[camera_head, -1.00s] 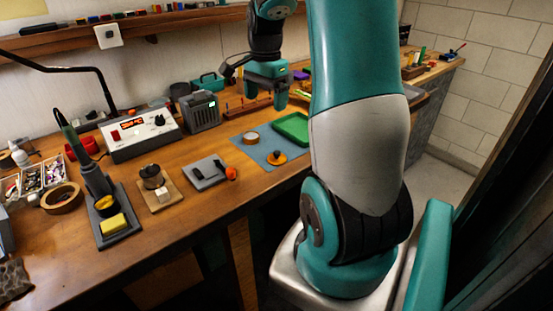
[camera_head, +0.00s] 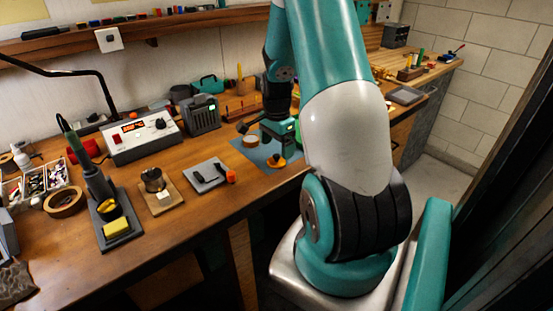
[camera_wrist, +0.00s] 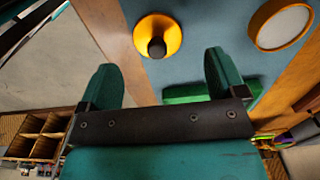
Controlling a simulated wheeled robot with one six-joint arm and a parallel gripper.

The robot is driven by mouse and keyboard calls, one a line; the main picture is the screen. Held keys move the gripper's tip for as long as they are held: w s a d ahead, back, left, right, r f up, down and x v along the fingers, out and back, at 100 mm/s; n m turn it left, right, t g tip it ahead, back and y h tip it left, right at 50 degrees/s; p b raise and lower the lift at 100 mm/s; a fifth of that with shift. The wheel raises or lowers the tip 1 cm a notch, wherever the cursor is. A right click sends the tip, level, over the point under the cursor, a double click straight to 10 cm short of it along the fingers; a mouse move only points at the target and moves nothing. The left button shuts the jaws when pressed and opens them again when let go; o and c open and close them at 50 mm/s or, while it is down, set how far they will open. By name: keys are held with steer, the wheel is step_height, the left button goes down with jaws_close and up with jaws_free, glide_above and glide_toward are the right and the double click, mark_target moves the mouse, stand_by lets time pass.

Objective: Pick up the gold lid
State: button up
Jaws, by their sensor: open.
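The gold lid (camera_wrist: 172,37) is a round gold disc with a dark knob. It lies on the blue mat (camera_wrist: 200,60), near the mat's edge, in the wrist view. In the head view the lid (camera_head: 276,161) shows on the bench just below my gripper (camera_head: 278,142). In the wrist view my gripper (camera_wrist: 163,72) is open and empty, its two teal fingers apart. The lid lies beyond the fingertips, roughly in line with the gap between them. I see no contact with it.
A round ring-rimmed piece with a pale top (camera_wrist: 283,27) lies on the mat to the right of the lid. A green tray (camera_wrist: 185,94) shows partly behind the fingers. A grey pad with an orange-tipped tool (camera_head: 210,175) lies left of the mat. The bench's front edge is close to the lid.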

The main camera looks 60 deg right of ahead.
mark_target(277, 154)
steer(key=shift+s+f+p, duration=0.1)
steer(key=shift+f+p, duration=0.2)
steer(key=shift+f, duration=1.65)
steer(key=c, duration=1)
steer(key=shift+r, duration=0.1)
